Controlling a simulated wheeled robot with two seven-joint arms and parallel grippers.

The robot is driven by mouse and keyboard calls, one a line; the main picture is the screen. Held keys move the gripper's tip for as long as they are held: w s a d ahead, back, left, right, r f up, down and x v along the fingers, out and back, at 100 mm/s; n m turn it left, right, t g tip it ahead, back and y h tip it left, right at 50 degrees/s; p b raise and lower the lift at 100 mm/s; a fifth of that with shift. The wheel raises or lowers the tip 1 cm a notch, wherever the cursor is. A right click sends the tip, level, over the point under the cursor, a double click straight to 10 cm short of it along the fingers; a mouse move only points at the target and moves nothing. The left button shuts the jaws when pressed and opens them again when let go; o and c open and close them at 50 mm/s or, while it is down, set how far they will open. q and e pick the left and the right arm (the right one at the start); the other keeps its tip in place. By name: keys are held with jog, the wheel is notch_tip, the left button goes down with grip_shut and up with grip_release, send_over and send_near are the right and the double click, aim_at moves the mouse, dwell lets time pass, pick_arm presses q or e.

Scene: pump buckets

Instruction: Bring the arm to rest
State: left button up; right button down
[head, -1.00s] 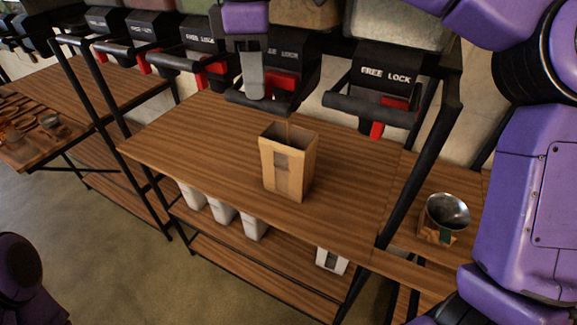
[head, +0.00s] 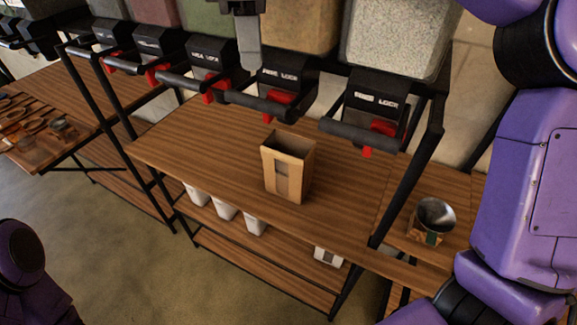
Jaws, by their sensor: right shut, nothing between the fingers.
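My right gripper (head: 248,62) shows at the top centre, in front of the row of dispensers. Its grey fingers point down and are shut with nothing between them. It is apart from the black dispenser handle (head: 262,106) below it. My right arm's purple links (head: 525,205) fill the right edge. A brown paper bag (head: 287,168) stands upright and open on the wooden table (head: 215,145), below the gripper and apart from it. My left gripper is out of view.
Dispensers with black handles and red parts (head: 372,128) hang above the table. White containers (head: 225,208) sit below the table. A tray of utensils (head: 35,125) is at far left.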

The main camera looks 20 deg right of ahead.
pick_arm(q)
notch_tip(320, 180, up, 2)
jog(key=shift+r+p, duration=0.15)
jog(key=shift+p, duration=0.45)
pick_arm(e)
notch_tip(320, 180, up, 3)
jog(key=shift+s+f, duration=0.1)
jog(key=shift+s, duration=0.05)
